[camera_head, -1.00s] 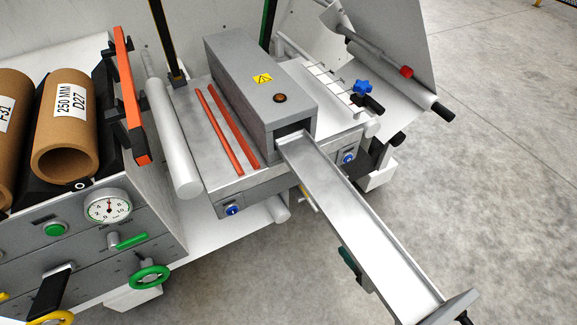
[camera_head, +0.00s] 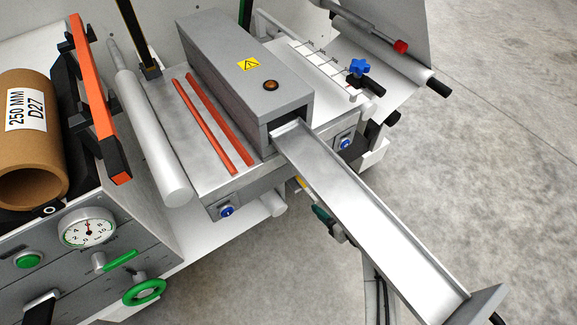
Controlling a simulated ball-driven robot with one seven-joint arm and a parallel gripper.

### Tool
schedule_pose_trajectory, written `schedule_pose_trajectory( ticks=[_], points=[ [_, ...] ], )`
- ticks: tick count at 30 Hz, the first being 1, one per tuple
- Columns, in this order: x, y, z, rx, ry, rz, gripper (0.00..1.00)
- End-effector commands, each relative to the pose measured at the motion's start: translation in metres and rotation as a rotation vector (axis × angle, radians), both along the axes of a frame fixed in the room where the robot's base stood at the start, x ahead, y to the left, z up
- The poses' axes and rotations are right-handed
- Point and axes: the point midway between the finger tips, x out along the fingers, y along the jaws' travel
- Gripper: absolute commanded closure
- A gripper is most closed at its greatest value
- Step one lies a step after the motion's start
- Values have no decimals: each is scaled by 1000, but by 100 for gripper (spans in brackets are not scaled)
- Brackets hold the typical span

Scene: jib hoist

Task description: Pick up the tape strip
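No thing is plainly recognisable as a tape strip. Two long narrow red strips, a left one (camera_head: 204,126) and a right one (camera_head: 220,119), lie side by side on the grey metal deck (camera_head: 182,146), left of the grey housing; I cannot tell whether they are tape or fixed bars. A white ladder-like rack (camera_head: 318,62) with thin wires stands right of the housing, with a tiny red spot near its front end. My gripper is not in view.
The grey housing (camera_head: 220,62) has a warning label. A metal chute (camera_head: 375,215) slopes from it to the lower right. A silver roller (camera_head: 150,135), orange bar (camera_head: 92,95) and cardboard core (camera_head: 30,135) stand left. Concrete floor (camera_head: 490,160) is open at right.

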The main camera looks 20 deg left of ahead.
Motion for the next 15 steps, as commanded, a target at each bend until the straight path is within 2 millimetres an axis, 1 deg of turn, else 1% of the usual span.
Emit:
schedule_pose_trajectory(
  ticks=[3, 8, 15],
  points=[
    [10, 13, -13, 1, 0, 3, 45],
    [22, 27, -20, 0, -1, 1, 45],
    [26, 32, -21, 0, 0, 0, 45]
  ],
)
